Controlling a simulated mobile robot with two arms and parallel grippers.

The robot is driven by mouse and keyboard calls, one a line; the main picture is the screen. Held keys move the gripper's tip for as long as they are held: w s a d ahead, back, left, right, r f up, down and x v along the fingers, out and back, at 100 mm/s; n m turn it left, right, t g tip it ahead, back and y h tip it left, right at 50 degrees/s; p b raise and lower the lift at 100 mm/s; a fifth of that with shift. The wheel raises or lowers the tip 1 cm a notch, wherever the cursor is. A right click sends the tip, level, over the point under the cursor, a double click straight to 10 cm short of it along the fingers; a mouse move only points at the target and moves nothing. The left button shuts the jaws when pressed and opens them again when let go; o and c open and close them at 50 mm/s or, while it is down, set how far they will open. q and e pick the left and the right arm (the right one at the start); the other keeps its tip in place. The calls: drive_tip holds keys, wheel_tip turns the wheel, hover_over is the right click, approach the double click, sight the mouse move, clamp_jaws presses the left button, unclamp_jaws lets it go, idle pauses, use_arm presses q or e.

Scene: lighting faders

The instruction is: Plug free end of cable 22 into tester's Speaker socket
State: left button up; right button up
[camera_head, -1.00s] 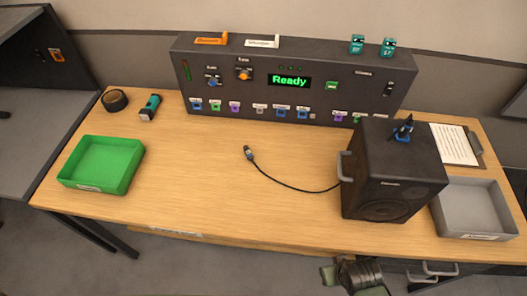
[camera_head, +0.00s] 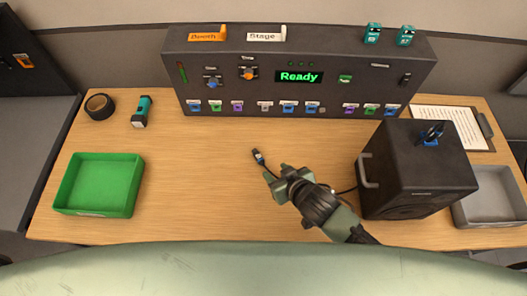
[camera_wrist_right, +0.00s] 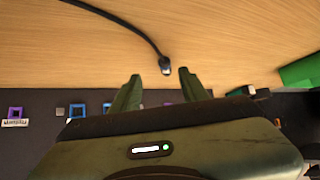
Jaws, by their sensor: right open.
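The cable (camera_head: 345,191) runs from the black speaker box (camera_head: 418,175) leftward over the table, and its free end is a dark plug (camera_head: 258,156) lying on the wood. My right gripper (camera_head: 275,171) is open just in front of the plug, covering part of the cable. In the right wrist view the plug (camera_wrist_right: 166,66) shows just beyond and between the open fingertips (camera_wrist_right: 158,78), nearer one finger. The tester (camera_head: 300,85) stands at the back with "Ready" lit and a row of coloured sockets (camera_head: 290,108). Socket labels are too small to read. My left gripper is out of view.
A green tray (camera_head: 135,208) is at the left, with a torch (camera_head: 141,112) and tape roll (camera_head: 99,106) behind it. A grey tray (camera_head: 488,218) and clipboard (camera_head: 452,128) are at the right. The table between green tray and plug is clear.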

sight(262, 162)
drive_tip(key=shift+w+a+f, duration=0.3)
drive_tip(key=shift+w+a, duration=0.5)
drive_tip(key=shift+w, duration=0.1)
drive_tip(key=shift+f+b, duration=0.2)
drive_tip(key=shift+b, duration=0.5)
drive_tip(key=b+x, duration=0.2)
drive_tip(key=b, duration=0.1)
drive_tip(key=shift+f+b, duration=0.35)
drive_tip(key=shift+f, duration=0.05)
drive_tip(key=b+x, duration=0.1)
drive_tip(key=x, duration=0.1)
drive_tip(key=shift+w+a, duration=0.25)
drive_tip(key=shift+w, duration=0.1)
drive_tip(key=shift+w+a+f, duration=0.3)
drive_tip(key=shift+w+f, duration=0.1)
drive_tip(key=shift+w, duration=0.05)
drive_tip(key=shift+b, duration=0.35)
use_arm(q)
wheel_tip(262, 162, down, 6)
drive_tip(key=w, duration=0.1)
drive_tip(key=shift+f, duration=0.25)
use_arm(e)
drive_tip(key=shift+w+a+f, duration=0.1)
drive_tip(key=shift+w+f, duration=0.05)
drive_tip(key=shift+w, duration=0.05)
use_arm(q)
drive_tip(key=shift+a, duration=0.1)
